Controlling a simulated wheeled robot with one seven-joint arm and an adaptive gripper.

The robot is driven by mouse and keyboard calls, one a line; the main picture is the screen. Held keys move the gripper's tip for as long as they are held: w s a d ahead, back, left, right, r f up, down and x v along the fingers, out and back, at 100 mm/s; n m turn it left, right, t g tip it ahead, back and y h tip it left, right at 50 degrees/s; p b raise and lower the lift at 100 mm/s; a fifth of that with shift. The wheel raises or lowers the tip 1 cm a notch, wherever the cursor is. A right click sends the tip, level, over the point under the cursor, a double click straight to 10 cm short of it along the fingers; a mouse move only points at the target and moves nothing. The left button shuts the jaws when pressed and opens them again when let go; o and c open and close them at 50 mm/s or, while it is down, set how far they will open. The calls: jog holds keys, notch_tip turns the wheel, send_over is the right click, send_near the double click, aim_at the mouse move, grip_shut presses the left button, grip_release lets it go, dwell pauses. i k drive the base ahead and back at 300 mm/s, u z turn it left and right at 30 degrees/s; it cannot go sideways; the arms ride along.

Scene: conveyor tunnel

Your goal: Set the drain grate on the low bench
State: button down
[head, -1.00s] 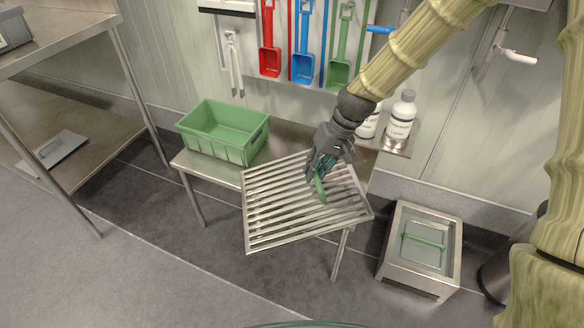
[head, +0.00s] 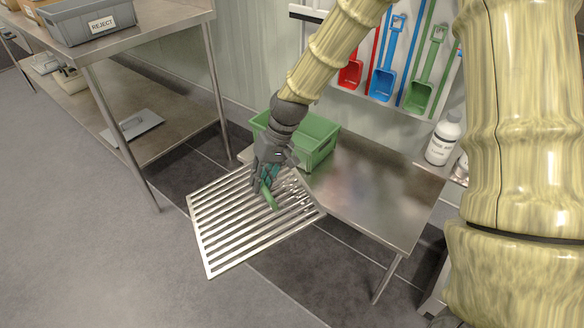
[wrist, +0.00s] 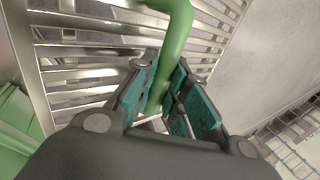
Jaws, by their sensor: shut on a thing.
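The drain grate (head: 222,228) is a square steel frame of parallel bars with a green handle (head: 269,196). My gripper (head: 266,182) is shut on that handle; the wrist view shows the green handle (wrist: 176,45) between its fingers (wrist: 163,98). The grate hangs tilted in front of the left end of the low bench (head: 370,205), with much of it over the floor. In the head view its far right part overlaps the bench's front edge; I cannot tell whether they touch.
A green crate (head: 318,140) stands on the bench's left end, behind my gripper. The bench top right of it is bare. A white bottle (head: 442,140) stands beyond the bench's right side. A taller steel table (head: 165,28) with a grey REJECT bin (head: 90,20) is at left.

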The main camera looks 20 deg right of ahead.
aim_at(378, 190)
jog(key=u, duration=1)
jog(key=k, duration=1.15)
jog(key=z, duration=1.4)
jog(key=i, duration=0.5)
jog(key=u, duration=0.05)
